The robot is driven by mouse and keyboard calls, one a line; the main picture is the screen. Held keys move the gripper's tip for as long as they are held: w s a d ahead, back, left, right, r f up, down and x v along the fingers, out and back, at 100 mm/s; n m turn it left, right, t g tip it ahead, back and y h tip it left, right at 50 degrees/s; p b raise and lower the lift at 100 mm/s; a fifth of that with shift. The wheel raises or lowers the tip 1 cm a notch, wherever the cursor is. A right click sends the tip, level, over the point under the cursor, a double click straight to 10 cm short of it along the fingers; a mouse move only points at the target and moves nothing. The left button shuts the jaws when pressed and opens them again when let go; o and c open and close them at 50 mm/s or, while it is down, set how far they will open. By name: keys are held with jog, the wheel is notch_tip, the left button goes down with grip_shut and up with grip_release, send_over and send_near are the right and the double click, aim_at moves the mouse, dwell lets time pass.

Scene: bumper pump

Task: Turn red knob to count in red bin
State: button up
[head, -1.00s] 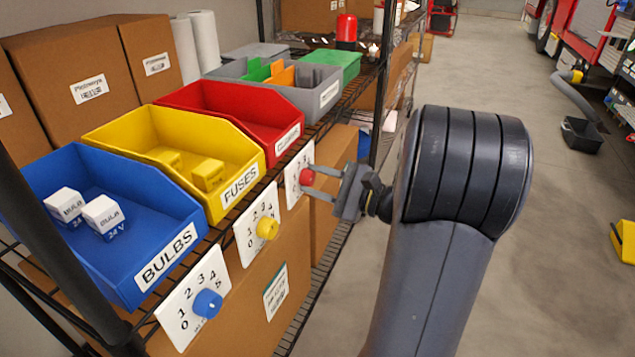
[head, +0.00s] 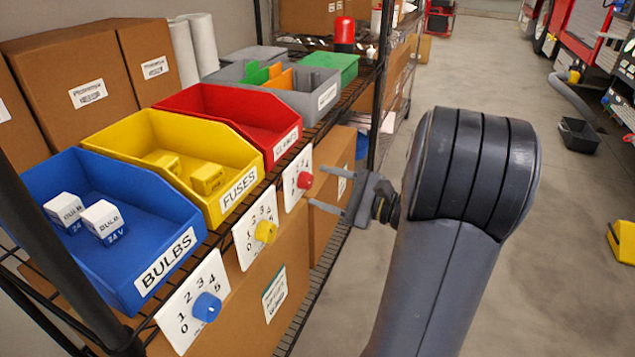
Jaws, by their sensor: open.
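The red knob (head: 305,180) sits on a white dial card (head: 295,186) on the shelf front, below the red bin (head: 243,108). The red bin is labelled CLAMPS, and the visible part of its inside looks empty. My gripper (head: 316,190) is open, its two thin fingers pointing left toward the shelf. The upper finger lies just right of the red knob and the lower finger is below it. The fingers appear clear of the knob. The knob's pointer setting is too small to read, and part of its card's numbers cannot be made out.
The yellow FUSES bin (head: 225,190) holds two yellow boxes, above a yellow knob (head: 266,231). The blue BULBS bin (head: 150,255) holds two white boxes, above a blue knob (head: 207,307). A black shelf post (head: 380,80) stands behind my gripper.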

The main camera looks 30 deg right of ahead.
aim_at(306, 181)
jog(key=p+v, duration=0.1)
jog(key=v, duration=0.7)
jog(key=b+x, duration=0.2)
jog(key=x, duration=0.8)
jog(key=shift+w+a, duration=0.2)
jog(key=shift+w, duration=0.1)
